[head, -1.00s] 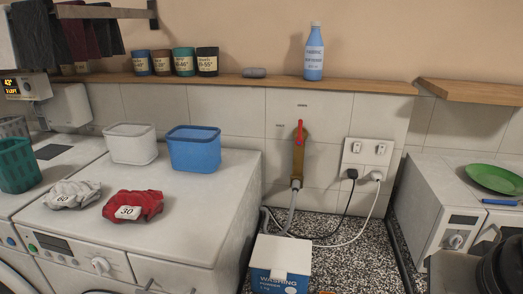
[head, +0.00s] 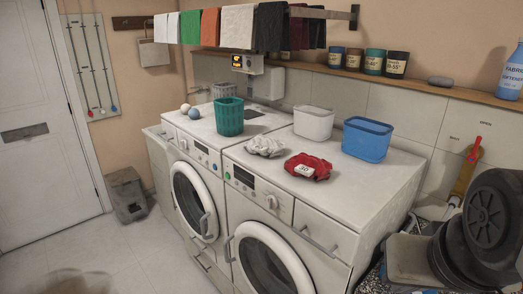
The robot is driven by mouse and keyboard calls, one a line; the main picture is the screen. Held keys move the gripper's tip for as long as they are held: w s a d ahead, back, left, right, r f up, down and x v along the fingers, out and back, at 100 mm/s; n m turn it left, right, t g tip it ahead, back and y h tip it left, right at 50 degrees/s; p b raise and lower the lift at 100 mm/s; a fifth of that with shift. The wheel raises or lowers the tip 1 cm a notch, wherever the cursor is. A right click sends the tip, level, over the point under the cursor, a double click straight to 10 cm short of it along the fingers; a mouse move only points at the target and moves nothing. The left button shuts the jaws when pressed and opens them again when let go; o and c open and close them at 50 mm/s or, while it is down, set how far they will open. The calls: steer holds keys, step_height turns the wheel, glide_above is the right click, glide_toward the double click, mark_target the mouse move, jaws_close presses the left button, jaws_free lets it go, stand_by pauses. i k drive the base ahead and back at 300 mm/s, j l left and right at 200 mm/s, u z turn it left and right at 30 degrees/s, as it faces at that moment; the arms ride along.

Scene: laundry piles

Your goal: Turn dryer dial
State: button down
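Two white front-loading machines stand side by side in the head view; the frames do not tell which is the dryer. The nearer right machine (head: 310,225) has a pale round dial (head: 271,201) on its front panel, beside a dark display (head: 243,177) and small coloured buttons. The left machine (head: 178,165) has a similar panel with a small dial (head: 184,144). Both round doors look shut. Dark links of my arm fill the lower right, well right of both dials. My gripper is not visible.
A green basket (head: 229,117), white bin (head: 314,123), blue bin (head: 367,139), white cloth (head: 265,147) and red cloth (head: 308,167) sit on the machines. A grey bin (head: 127,195) stands near the white door (head: 38,120). The floor (head: 130,255) at lower left looks mostly clear.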

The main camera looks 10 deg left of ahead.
mark_target(184, 145)
steer(key=l+u, duration=0.1)
steer(key=u, duration=0.3)
steer(key=l+u, duration=0.1)
steer(key=u, duration=0.35)
steer(key=l+u, duration=0.1)
steer(key=u, duration=0.3)
steer(key=i+j+u, duration=0.1)
steer(key=u, duration=0.3)
steer(key=i+u, duration=0.2)
steer(key=u, duration=0.2)
steer(key=i, duration=1.55)
steer(key=i+z, duration=0.15)
steer(key=i, duration=0.3)
steer(key=i+j+z, duration=0.2)
steer(key=i, duration=0.25)
steer(key=i+z, duration=0.15)
steer(key=i, duration=0.3)
steer(key=z, duration=0.45)
